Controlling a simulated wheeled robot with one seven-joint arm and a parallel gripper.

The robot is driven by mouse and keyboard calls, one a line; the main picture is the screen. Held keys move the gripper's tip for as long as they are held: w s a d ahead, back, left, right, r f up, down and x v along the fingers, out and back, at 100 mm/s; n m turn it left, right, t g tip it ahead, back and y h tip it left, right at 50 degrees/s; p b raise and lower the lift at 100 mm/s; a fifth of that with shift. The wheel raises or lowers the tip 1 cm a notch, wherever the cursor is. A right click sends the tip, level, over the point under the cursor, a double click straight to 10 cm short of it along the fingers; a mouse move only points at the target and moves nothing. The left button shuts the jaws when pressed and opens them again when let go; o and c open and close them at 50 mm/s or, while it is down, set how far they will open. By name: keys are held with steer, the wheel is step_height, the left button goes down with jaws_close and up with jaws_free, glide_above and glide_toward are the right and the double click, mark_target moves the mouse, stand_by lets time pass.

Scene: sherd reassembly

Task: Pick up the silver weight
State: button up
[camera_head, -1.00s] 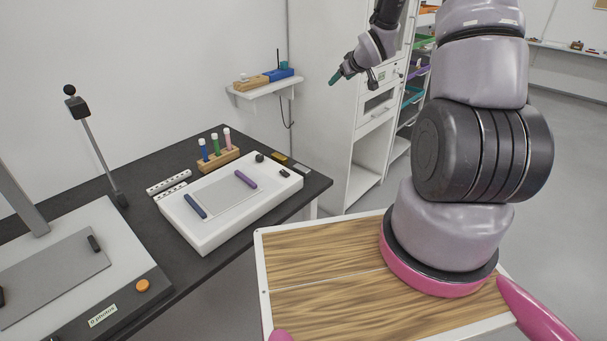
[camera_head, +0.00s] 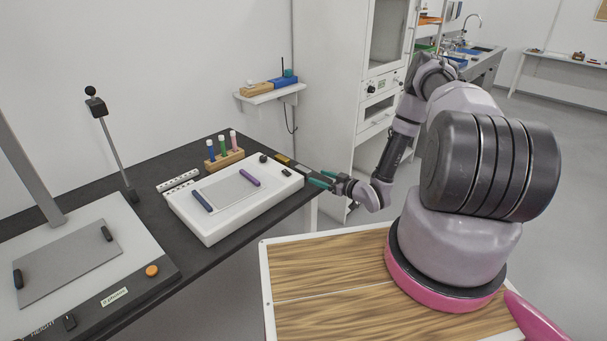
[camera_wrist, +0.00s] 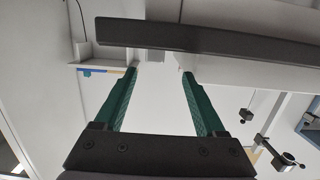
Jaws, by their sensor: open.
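I cannot make out a silver weight for certain in either view. My gripper (camera_head: 319,179) is at the right end of the black bench (camera_head: 180,262) in the head view, its green fingers pointing left toward the white light box (camera_head: 212,235). In the wrist view my gripper (camera_wrist: 160,72) is open, with its two green fingers apart and nothing seen held between them. A dark slab (camera_wrist: 215,40), which looks like the bench edge, crosses beyond the fingertips.
Blue (camera_head: 202,201) and purple (camera_head: 250,177) bars lie on the light box. A rack (camera_head: 224,161) of coloured tubes stands behind it. A copy stand (camera_head: 70,255) is at left. A wall shelf (camera_head: 272,95) hangs above. My wood-topped deck is in front.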

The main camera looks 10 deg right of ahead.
mark_target(307, 170)
steer(key=x, duration=0.4)
steer(key=shift+w+a, duration=0.2)
steer(key=shift+w, duration=0.1)
steer(key=shift+w+d+x, duration=0.1)
steer(key=shift+d+x, duration=0.05)
steer(key=shift+x, duration=0.75)
steer(key=shift+w+d+x, duration=0.1)
steer(key=shift+x, duration=0.8)
steer(key=shift+w+d+x, duration=0.1)
steer(key=shift+d+x, duration=0.05)
steer(key=shift+x, duration=0.75)
steer(key=shift+r, duration=0.15)
jaws_close()
